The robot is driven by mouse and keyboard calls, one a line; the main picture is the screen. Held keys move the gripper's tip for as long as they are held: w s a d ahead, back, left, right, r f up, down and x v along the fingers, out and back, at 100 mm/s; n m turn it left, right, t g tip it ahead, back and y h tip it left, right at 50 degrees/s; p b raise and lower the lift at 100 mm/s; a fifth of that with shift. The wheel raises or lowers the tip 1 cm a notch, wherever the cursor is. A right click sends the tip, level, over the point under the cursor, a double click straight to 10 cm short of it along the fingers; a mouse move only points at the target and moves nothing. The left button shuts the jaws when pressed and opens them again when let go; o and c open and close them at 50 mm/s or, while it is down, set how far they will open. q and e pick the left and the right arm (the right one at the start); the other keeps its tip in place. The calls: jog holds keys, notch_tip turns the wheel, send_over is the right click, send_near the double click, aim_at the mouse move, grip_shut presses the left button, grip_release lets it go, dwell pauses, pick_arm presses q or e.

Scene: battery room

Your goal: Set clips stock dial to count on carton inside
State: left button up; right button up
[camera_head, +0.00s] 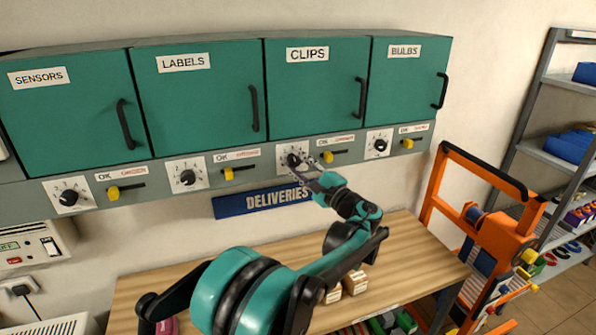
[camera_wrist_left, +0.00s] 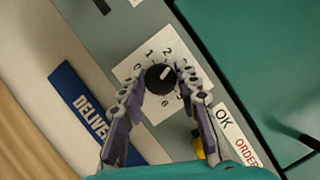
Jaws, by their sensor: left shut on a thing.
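The CLIPS cupboard (camera_head: 315,95) is the third teal door from the left, and it is shut, so any carton inside is hidden. Below it is the clips stock dial, a black knob (camera_wrist_left: 160,78) on a white numbered plate (camera_wrist_left: 133,68). The knob's white mark points up and right in the left wrist view, roughly between 2 and 3; the exact number is hard to tell. My left gripper (camera_head: 301,164) is at this dial. In the left wrist view its fingers (camera_wrist_left: 157,84) are closed on the knob from both sides. My right gripper is not in view.
The SENSORS (camera_head: 65,110), LABELS (camera_head: 200,95) and BULBS (camera_head: 405,80) cupboards are shut too. A yellow OK/ORDER slider (camera_head: 328,157) sits right of the clips dial. A wooden bench (camera_head: 420,262) with small boxes (camera_head: 355,283) lies below. An orange frame (camera_head: 500,240) stands right.

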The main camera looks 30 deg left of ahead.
pick_arm(q)
jog(key=shift+f+m+t+y+b, duration=0.15)
jog(key=shift+m+t+b, duration=0.25)
jog(key=shift+m, duration=0.55)
jog(key=shift+m+t+y+b, duration=0.3)
jog(key=shift+m+b, duration=0.1)
jog(key=shift+m, duration=0.55)
jog(key=o, duration=1.2)
jog(key=shift+c, duration=0.2)
jog(key=v, duration=1.2)
